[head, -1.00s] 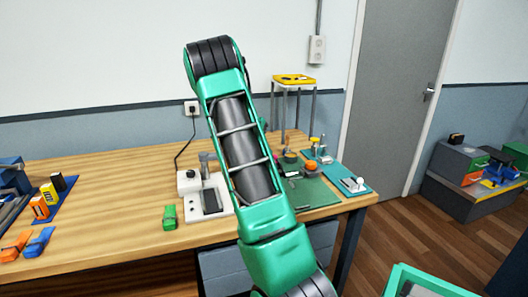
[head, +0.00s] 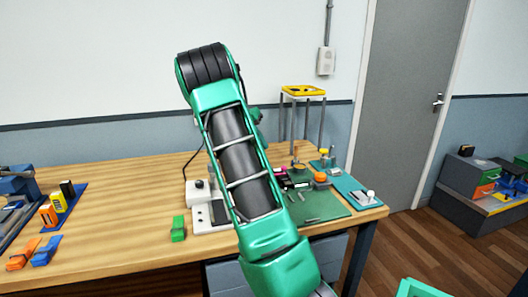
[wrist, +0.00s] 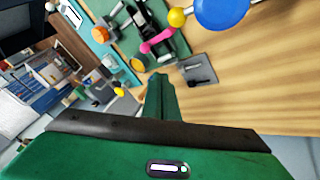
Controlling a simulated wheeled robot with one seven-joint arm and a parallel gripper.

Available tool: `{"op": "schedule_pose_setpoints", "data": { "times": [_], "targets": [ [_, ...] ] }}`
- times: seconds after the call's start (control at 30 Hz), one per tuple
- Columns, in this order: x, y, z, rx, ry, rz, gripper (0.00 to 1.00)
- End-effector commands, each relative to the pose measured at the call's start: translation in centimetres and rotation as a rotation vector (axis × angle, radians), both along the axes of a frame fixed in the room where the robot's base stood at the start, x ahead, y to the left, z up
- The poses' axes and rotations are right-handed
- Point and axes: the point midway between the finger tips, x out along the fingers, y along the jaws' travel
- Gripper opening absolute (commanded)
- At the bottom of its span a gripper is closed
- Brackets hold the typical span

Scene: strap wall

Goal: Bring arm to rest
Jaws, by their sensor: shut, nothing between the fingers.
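My green arm (head: 240,160) with its dark cylinder rises across the middle of the head view, in front of the workbench (head: 130,215). Its black ribbed joint (head: 206,66) is at the top, against the white wall. My gripper is not clear in the head view, where the raised arm hides what is behind it. In the wrist view my gripper (wrist: 160,85) shows as a narrow green finger shape beyond a dark bar. It is shut and empty, with bench items beyond it.
On the bench are a green mat (head: 315,208) with several small parts, a white device (head: 198,191), a green block (head: 178,228) and orange and blue pieces at left. A yellow-topped stand (head: 303,91) is behind. Floor (head: 445,250) is clear near the grey door (head: 410,100).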

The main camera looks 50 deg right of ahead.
Motion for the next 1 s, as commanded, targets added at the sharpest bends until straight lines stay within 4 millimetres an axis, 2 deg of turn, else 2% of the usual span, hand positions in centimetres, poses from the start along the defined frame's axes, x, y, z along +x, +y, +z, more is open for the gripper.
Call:
{"op": "schedule_pose_setpoints", "data": {
  "times": [0.73,0.87,1.0],
  "targets": [
    [-0.5,-0.4,0.4,0.002,-0.001,-0.009,0.00],
    [-1.5,0.7,0.8,0.032,-0.008,0.008,0.00],
    [-4.0,3.5,1.5,0.105,-0.023,0.059,0.00]
  ]
}}
